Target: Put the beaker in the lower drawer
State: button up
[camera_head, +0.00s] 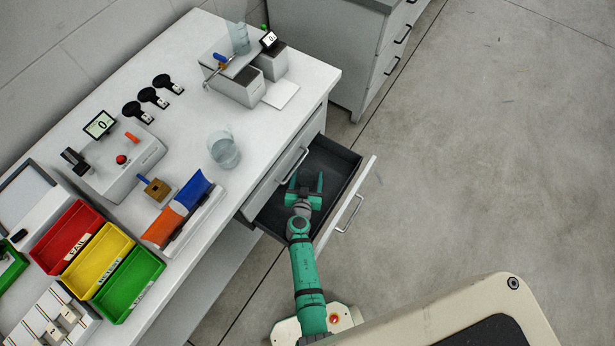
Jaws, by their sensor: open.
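A clear glass beaker (223,150) stands upright on the white worktop, near its front edge. The lower drawer (345,158) under the worktop is pulled out, with a dark interior and a white front at the right. The part of its floor that shows holds no object. My gripper (307,179) is green and open, with nothing between its fingers. It is over the open drawer, to the right of the beaker and apart from it. How high it is above the drawer floor is hard to tell.
The closed upper drawer (283,172) is between the worktop and the open drawer. Red (67,236), yellow (98,260) and green (129,283) bins stand at the lower left. A grey device (240,86) stands at the back. Clear floor (480,170) lies to the right.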

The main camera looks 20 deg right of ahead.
jog(key=shift+v, duration=3.75)
